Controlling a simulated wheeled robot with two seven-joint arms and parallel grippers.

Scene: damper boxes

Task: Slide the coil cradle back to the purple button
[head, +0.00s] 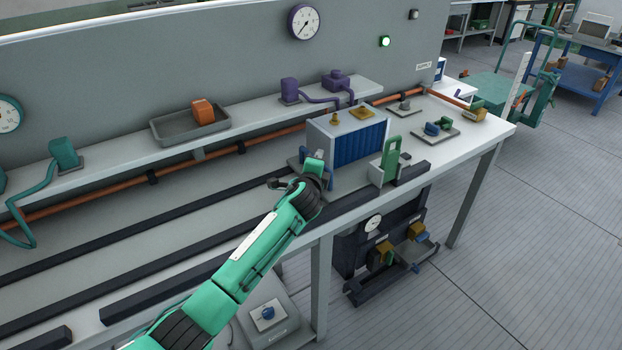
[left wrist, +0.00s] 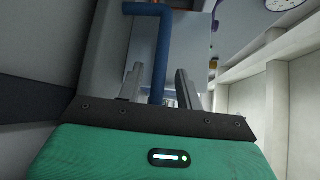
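The coil cradle (head: 347,148), a grey box with a blue finned front and yellow fittings on top, stands on the dark rails of the bench. My left gripper (head: 291,181) is at its left end, low down. In the left wrist view a bent blue handle (left wrist: 162,55) runs between the fingers of my left gripper (left wrist: 160,88). The fingers are apart, with a gap on each side of the handle. I cannot make out a purple button; purple fittings (head: 290,92) with a hose sit on the shelf behind. My right gripper is out of view.
A green-handled bracket (head: 391,158) stands close to the cradle's right front. Small parts on plates (head: 436,129) lie at the bench's right end. A copper pipe (head: 270,141) runs below the shelf. The rails (head: 150,222) left of the cradle are clear apart from my arm.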

